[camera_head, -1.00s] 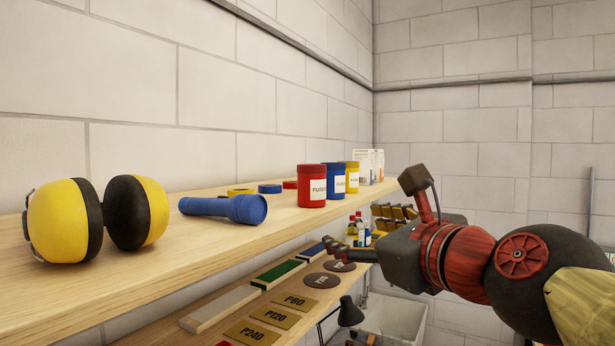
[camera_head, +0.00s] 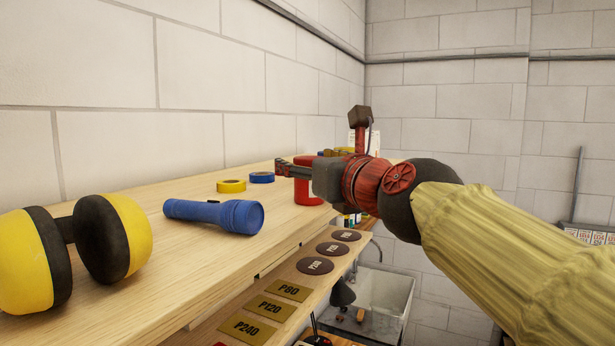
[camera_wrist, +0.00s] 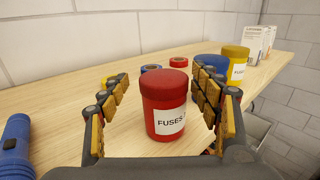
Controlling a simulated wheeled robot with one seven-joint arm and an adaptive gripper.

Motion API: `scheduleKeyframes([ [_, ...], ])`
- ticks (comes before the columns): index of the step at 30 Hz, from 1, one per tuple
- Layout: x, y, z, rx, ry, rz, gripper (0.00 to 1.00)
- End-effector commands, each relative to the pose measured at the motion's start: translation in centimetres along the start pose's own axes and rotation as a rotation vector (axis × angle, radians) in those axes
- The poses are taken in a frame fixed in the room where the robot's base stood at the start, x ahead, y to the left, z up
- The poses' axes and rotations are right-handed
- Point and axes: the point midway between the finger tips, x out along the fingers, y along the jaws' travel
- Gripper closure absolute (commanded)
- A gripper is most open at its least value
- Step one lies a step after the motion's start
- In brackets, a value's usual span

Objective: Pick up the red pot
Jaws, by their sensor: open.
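The red pot (camera_wrist: 164,104), a lidded jar with a white label reading "FUSES", stands upright on the wooden upper shelf (camera_head: 180,255). In the wrist view it stands between the two spread fingers of my gripper (camera_wrist: 160,100), with gaps visible on both sides. In the head view my gripper (camera_head: 292,168) reaches over the shelf at the pot, and part of the red pot (camera_head: 308,192) shows below it. The gripper is open and holds nothing.
A blue pot (camera_wrist: 211,65) stands close behind the right finger, with a yellow pot (camera_wrist: 236,64) beyond it. Tape rolls, yellow (camera_head: 231,186) and blue (camera_head: 262,177), lie near the wall. A blue torch (camera_head: 213,214) and yellow ear defenders (camera_head: 115,238) lie at the left.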

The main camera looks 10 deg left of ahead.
Motion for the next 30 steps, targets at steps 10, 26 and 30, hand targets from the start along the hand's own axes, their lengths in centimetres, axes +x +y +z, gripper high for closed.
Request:
scheduleKeyframes([
  [10,0.40,-0.03,-0.09,-0.001,0.001,0.000,0.41],
  [26,0.38,-0.04,-0.09,-0.001,0.001,0.000,0.72],
  [30,0.38,-0.04,-0.08,-0.001,0.001,0.000,0.80],
])
